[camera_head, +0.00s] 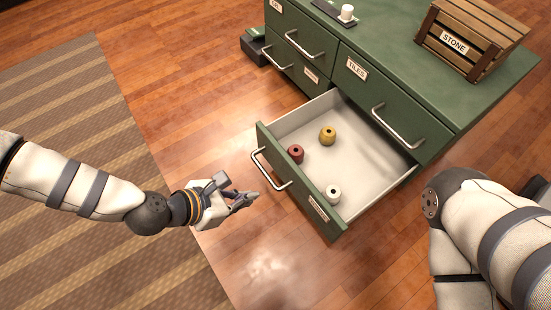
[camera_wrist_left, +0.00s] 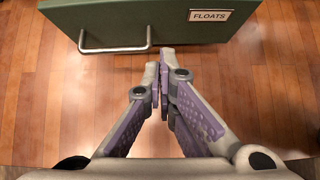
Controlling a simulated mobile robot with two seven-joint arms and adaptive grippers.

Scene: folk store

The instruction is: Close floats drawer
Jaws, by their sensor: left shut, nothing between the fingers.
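The floats drawer (camera_head: 365,160) is pulled out of the green cabinet. Its front (camera_head: 300,190) carries a silver handle (camera_head: 268,170) and a label. Inside it lie a red float (camera_head: 296,154), a yellow float (camera_head: 328,135) and a white float (camera_head: 333,194). My left gripper (camera_head: 250,197) is shut and empty, in front of the drawer front and just left of the handle in the head view. In the left wrist view the FLOATS label (camera_wrist_left: 209,16) and the handle (camera_wrist_left: 115,50) show beyond the shut fingertips (camera_wrist_left: 160,55). The right gripper is out of view; only my right arm shows.
The green cabinet (camera_head: 480,85) has other drawers, which look shut, including the TILES drawer (camera_head: 385,100). A wooden STONE crate (camera_head: 470,35) and a tray with a white item (camera_head: 346,13) stand on top. Wood floor and a striped rug (camera_head: 80,130) lie clear to the left.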

